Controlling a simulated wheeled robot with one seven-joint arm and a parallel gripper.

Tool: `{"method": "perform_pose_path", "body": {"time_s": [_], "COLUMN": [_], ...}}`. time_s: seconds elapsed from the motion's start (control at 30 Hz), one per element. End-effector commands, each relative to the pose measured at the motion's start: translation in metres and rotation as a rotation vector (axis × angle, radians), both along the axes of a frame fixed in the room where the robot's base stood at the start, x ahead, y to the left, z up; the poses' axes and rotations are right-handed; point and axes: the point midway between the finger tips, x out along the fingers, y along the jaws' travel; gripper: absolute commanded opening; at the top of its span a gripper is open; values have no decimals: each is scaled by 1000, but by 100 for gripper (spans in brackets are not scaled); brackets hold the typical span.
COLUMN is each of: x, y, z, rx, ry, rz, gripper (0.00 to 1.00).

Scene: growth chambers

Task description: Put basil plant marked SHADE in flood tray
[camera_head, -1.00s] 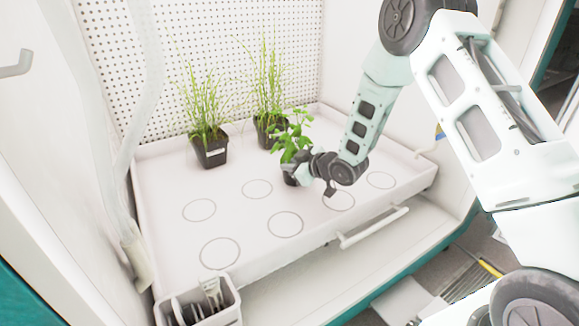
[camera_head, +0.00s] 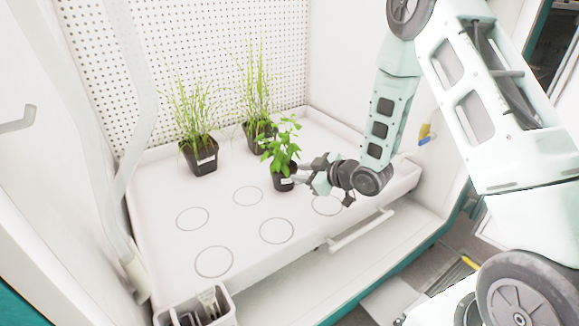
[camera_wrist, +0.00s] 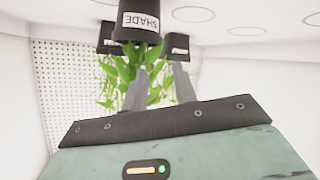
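The basil plant (camera_head: 281,153) is a leafy green plant in a black pot (camera_head: 284,184) standing upright on the white flood tray (camera_head: 150,240). In the wrist view its pot (camera_wrist: 138,22) shows upside down with a label reading SHADE. The basil leaves hang below it there, partly behind the fingers. My gripper (camera_head: 308,170) is just right of the pot, fingers apart and pointing at it. In the wrist view the two fingers (camera_wrist: 160,82) are separated with nothing clasped between them. Any circle under the pot is hidden.
Two grassy plants in black pots, one left (camera_head: 199,157) and one right (camera_head: 258,136), stand at the tray's back. Several empty circles mark the tray, such as one (camera_head: 277,230) in front. A caddy (camera_head: 200,305) is at the near left corner. A handle (camera_head: 360,230) runs along the front.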

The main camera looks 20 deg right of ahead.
Motion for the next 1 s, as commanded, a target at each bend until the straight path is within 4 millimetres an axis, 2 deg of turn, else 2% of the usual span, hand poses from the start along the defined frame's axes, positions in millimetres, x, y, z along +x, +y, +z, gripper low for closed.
{"method": "perform_pose_path", "body": {"time_s": [0.17,0.27,0.37,0.43,0.57,0.67,0.77,0.9,1.0], "x": [-16,-18,-21,-26,-53,-86,-130,-204,-258], "y": [-8,-4,13,32,70,97,120,143,151], "z": [9,13,21,31,51,67,83,105,119], "rx": [0,-7,-31,-56,-110,-149,-190,-255,-305], "ry": [2,16,71,139,301,432,565,749,869], "rz": [-1,0,-1,-5,-23,-40,-56,-76,-86], "gripper": [28,28,28,28,28,28,28,28,28]}}
